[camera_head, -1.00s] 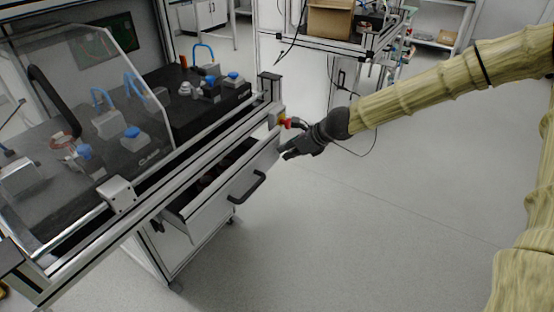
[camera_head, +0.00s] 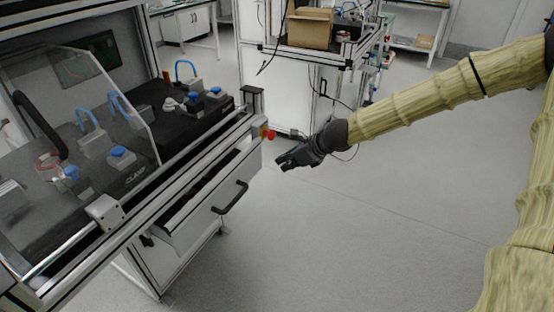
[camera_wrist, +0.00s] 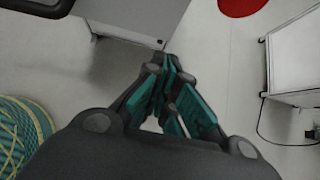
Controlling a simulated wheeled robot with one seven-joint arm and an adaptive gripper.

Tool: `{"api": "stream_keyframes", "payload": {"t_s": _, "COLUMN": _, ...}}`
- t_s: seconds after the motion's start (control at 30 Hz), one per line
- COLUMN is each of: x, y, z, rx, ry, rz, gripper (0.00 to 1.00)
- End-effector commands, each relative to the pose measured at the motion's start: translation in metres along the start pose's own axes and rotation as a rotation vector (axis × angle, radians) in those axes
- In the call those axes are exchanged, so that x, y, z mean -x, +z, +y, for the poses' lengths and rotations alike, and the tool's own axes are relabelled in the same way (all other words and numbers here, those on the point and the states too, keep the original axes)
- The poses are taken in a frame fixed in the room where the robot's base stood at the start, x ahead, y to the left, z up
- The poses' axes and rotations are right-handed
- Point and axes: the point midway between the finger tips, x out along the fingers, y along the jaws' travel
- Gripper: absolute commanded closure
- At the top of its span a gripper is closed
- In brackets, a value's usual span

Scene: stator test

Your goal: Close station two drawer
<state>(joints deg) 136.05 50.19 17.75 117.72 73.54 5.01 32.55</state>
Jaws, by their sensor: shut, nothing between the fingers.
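The station's drawer has a light grey front (camera_head: 205,218) with a black bar handle (camera_head: 230,197). It stands partly open, with a dark strip of its inside (camera_head: 195,190) showing behind the front. My gripper (camera_head: 282,164) is shut and empty, a little right of the drawer's far end in the head view, apart from it there. In the wrist view my gripper's teal-padded fingers (camera_wrist: 172,75) come together just below a grey panel (camera_wrist: 135,15), likely the drawer front. A black bar, likely the handle, (camera_wrist: 40,8) shows at that view's top left. I cannot tell the exact gap.
A red button (camera_head: 268,134) sticks out at the station's corner above the drawer; a red disc (camera_wrist: 240,5) shows in the wrist view. Another bench with a cardboard box (camera_head: 310,28) stands behind. Floor at right is clear.

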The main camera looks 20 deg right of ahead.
Motion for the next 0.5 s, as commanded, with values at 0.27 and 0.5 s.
{"api": "stream_keyframes", "payload": {"t_s": 0.27, "x": 0.032, "y": 0.007, "z": 0.004, "rx": 0.009, "ry": 0.006, "rz": 0.003, "gripper": 1.0}}
{"api": "stream_keyframes", "payload": {"t_s": 0.5, "x": 0.061, "y": 0.006, "z": 0.003, "rx": 0.008, "ry": 0.005, "rz": 0.002, "gripper": 1.0}}
